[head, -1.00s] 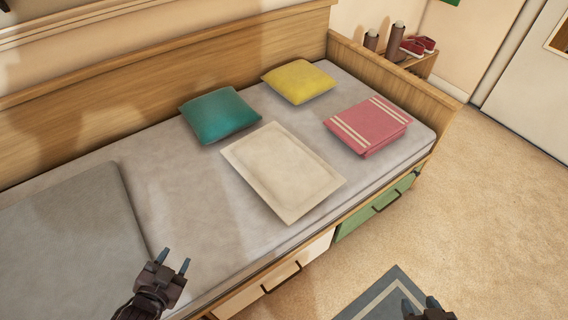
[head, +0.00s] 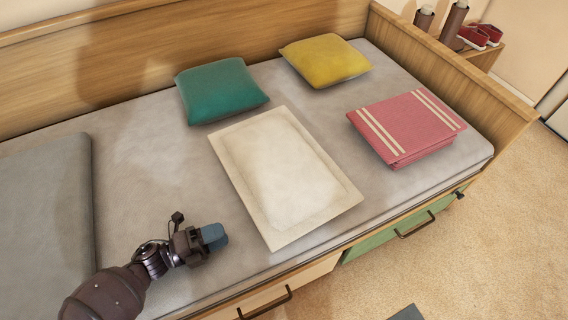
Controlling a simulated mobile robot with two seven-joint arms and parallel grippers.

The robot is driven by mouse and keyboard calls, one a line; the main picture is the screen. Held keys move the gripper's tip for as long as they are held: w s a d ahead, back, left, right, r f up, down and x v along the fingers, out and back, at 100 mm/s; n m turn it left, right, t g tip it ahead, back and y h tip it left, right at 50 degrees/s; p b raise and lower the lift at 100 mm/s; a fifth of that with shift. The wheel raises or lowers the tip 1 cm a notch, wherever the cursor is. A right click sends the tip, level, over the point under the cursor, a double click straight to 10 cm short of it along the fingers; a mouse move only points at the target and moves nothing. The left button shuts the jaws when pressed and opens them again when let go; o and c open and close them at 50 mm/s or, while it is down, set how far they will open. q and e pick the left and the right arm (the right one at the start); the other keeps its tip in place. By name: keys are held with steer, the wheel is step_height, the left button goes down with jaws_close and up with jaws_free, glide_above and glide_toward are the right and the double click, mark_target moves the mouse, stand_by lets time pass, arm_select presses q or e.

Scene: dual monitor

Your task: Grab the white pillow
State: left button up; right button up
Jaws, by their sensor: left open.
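The white pillow (head: 285,175) is flat, rectangular and cream-white with a raised border. It lies on the grey mattress near the middle of the bed, its near corner by the front edge. My left gripper (head: 216,236) is over the mattress to the left of the pillow's near end, pointing right toward it. It is open and empty, with a gap between it and the pillow. The fingers are seen edge-on, so one largely hides the other. My right gripper is out of the picture.
A teal cushion (head: 221,91) and a yellow cushion (head: 325,61) lie behind the pillow. A folded pink blanket (head: 406,127) lies to its right. A grey folded pad (head: 45,225) covers the left end. The wooden headboard (head: 200,50) and end board (head: 455,75) bound the bed.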

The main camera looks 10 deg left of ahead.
mark_target(256, 218)
arm_select(q)
steer(key=b+x, duration=0.1)
steer(key=x, duration=0.9)
steer(key=shift+d+r, duration=0.1)
steer(key=shift+d, duration=0.05)
steer(key=shift+w+r, duration=0.1)
jaws_close()
